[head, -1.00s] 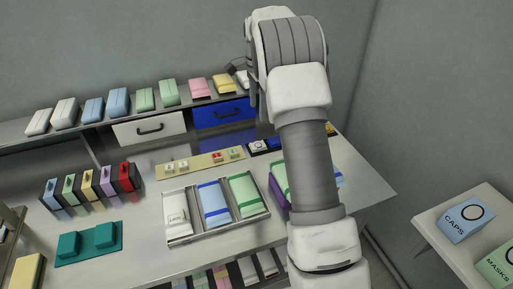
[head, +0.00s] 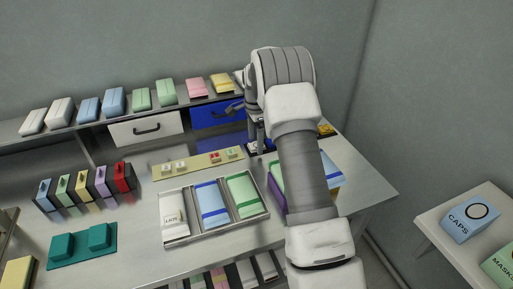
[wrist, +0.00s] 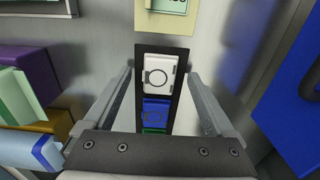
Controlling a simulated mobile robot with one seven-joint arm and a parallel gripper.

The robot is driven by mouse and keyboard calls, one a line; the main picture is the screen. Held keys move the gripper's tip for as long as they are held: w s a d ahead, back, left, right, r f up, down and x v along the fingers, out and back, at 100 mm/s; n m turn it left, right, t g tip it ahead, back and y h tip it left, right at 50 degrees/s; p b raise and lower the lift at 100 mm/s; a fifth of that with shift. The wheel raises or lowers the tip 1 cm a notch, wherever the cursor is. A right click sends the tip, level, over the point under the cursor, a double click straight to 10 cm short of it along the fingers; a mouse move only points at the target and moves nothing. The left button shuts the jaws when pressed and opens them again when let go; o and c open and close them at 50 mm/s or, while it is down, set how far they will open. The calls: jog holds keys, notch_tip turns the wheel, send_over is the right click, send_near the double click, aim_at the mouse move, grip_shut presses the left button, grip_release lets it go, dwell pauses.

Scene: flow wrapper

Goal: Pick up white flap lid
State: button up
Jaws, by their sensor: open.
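The white flap lid (wrist: 158,76) is a small white square plate with a black ring on it. In the wrist view it lies at one end of a dark holder (wrist: 180,52), in line with a blue lid (wrist: 156,111) and a green lid (wrist: 154,131). My gripper (wrist: 160,76) is open, with one finger on each side of the holder and the white lid in the gap between them. I cannot tell the height of the fingertips above it. In the head view my gripper (head: 258,140) is over the holder and largely hides the lids.
A blue drawer (head: 217,113) with a handle is close behind my gripper. A yellow strip (head: 185,169) with small blocks lies to the left. A steel tray (head: 245,219) with packs and a purple box (head: 277,197) stand in front.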

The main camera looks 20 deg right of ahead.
jog(key=shift+f, duration=0.3)
jog(key=c, duration=1.4)
jog(key=shift+r, duration=0.1)
